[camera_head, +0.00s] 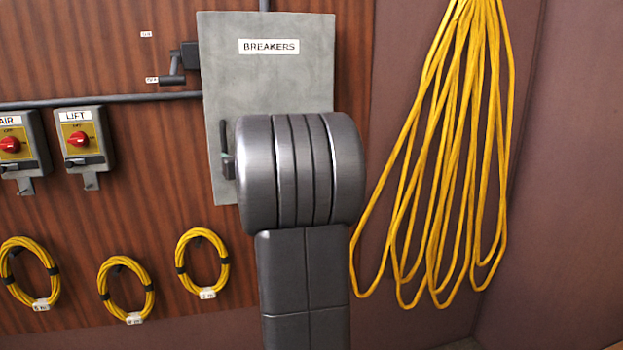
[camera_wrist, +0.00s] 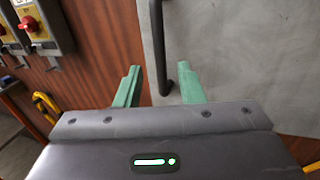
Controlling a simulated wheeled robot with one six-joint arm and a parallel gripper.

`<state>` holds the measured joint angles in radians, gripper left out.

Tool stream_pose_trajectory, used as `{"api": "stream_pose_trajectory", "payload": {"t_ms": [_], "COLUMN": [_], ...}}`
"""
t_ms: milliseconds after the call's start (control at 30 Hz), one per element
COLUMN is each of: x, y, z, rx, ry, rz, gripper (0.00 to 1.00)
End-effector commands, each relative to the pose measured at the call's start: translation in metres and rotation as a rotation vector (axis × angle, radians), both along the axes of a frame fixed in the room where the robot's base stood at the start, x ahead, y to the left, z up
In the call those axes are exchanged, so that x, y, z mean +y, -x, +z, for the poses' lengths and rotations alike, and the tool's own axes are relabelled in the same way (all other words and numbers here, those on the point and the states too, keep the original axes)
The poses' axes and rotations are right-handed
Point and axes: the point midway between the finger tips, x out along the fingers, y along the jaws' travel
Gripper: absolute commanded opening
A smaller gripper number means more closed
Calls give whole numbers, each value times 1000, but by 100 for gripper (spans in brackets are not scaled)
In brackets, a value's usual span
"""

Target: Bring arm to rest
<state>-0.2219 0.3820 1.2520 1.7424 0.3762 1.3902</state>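My gripper shows in the wrist view (camera_wrist: 160,88) with its two green fingers apart and nothing between the tips. The dark upright handle of the breaker box stands just beyond the fingers in that view. In the head view my dark grey arm stands in front of the grey breaker box (camera_head: 265,85), labelled BREAKERS, and hides its lower right part. A small bit of green finger shows at the left edge of my arm, close to the box's handle (camera_head: 224,140). I cannot tell whether a finger touches the handle.
A LIFT switch box (camera_head: 85,142) and an AIR switch box (camera_head: 20,145), both with red knobs, hang at the left. A lever (camera_head: 172,70) is beside the breaker box. Coiled yellow cables (camera_head: 203,262) hang below. A long yellow cable bundle (camera_head: 450,150) hangs at the right.

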Motion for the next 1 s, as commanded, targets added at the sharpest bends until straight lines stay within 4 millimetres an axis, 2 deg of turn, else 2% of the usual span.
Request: {"api": "stream_pose_trajectory", "payload": {"t_ms": [500,700,1000], "x": [45,53,55], "y": [-66,-79,-82], "z": [0,-1,-2], "rx": [3,3,2], "ry": [2,2,3], "rz": [1,0,0], "gripper": [35,35,35]}}
